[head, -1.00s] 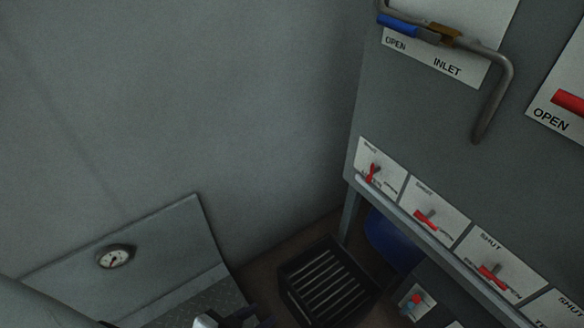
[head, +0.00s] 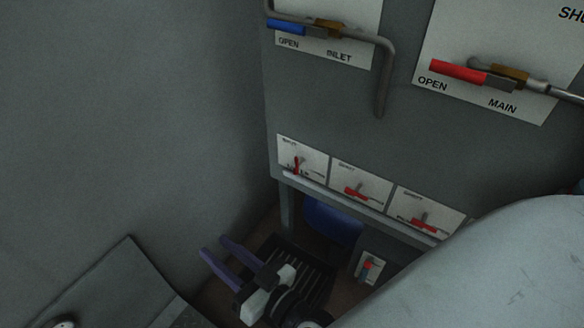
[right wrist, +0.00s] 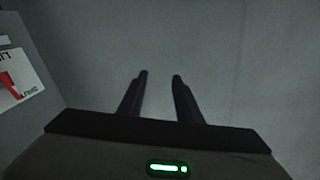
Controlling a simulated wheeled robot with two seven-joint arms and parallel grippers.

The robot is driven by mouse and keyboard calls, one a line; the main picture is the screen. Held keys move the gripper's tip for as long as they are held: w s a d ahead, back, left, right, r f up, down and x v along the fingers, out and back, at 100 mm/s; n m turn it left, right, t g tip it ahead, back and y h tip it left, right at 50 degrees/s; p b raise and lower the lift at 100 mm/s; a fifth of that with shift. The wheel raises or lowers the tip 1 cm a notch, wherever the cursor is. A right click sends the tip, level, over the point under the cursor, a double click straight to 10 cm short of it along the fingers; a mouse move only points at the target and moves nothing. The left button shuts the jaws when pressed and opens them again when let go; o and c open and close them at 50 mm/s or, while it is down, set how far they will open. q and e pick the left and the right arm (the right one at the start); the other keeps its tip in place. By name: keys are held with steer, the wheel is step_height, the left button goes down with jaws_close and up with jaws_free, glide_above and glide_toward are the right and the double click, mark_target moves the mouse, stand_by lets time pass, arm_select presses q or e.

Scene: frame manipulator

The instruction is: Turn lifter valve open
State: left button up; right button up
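A row of small valves with red handles on white labels runs along the panel's lower edge in the head view: a left one (head: 297,166), a middle one (head: 356,193) and a right one (head: 424,224). Their lettering is too small to tell which is the lifter valve. My right gripper (head: 214,247) is below and left of this row, its two fingers apart and empty. In the right wrist view the gripper (right wrist: 159,74) faces a bare grey wall, and a red handle (right wrist: 10,86) on a cut-off label is at the left edge. My left gripper is not in view.
Above the row are the blue-handled INLET valve (head: 288,27) with a bent grey pipe (head: 384,80), and the red-handled MAIN valve (head: 458,71). A black slatted box (head: 318,262) stands on the floor below. My own arm covers the lower right.

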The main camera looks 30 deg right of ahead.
steer(key=w+d+m+t+h, duration=0.2)
steer(key=w+d+m+h, duration=0.2)
steer(key=d+h, duration=0.35)
steer(key=m+g+h+p, duration=0.1)
steer(key=m+g+h, duration=0.25)
steer(key=h, duration=0.45)
glide_toward(296, 169)
steer(key=shift+n+g, duration=0.35)
steer(key=x, duration=0.9)
steer(key=shift+a+r, duration=0.1)
steer(key=shift+r, duration=0.25)
jaws_close()
